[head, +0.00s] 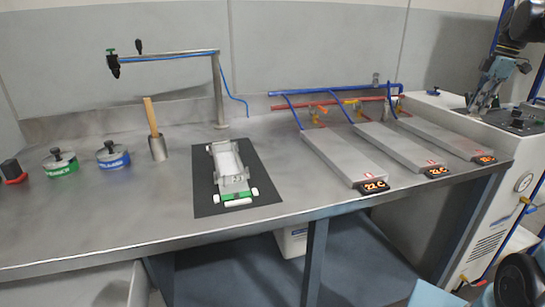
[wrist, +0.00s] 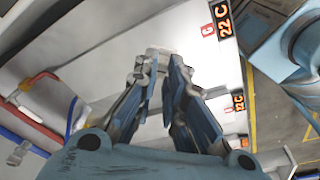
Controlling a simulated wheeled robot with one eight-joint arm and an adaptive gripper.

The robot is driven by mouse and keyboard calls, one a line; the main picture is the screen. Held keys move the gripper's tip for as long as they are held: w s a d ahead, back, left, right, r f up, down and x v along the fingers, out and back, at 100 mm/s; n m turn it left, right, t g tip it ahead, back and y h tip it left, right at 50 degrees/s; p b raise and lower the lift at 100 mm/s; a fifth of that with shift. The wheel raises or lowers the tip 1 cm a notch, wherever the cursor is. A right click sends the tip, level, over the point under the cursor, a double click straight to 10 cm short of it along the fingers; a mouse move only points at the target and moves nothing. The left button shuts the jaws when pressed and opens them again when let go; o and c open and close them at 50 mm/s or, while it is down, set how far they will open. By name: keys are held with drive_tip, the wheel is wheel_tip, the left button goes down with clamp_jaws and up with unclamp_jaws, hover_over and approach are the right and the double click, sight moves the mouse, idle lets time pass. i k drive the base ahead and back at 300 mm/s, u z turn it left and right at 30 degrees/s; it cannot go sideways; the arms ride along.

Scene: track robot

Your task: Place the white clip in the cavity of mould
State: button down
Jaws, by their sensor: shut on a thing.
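The mould (head: 228,160) lies on a black mat (head: 262,190) on the steel bench, left of the heating plates. It is grey and whitish, with a green and white bar at its near end. My gripper (head: 478,106) is at the far right in the head view, well away from the mould, with its fingers pointing down. In the wrist view my gripper (wrist: 160,62) is shut on a small pale piece (wrist: 158,53) at the fingertips, which looks like the white clip. Its outline is hard to tell against the bright plate behind it.
Three flat plates with orange displays (head: 374,187) stand between the mould and my gripper, with red and blue pipes (head: 335,92) behind. A white machine (head: 490,190) is below my gripper. A tap arm (head: 165,54), a wooden-handled tool (head: 152,118) and weighted cans (head: 113,156) are left.

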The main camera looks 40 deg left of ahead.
sight(227, 165)
drive_tip(key=u, duration=0.05)
drive_tip(key=k, duration=1.3)
drive_tip(key=u, duration=1.2)
drive_tip(key=i, duration=0.5)
drive_tip(key=u, duration=0.1)
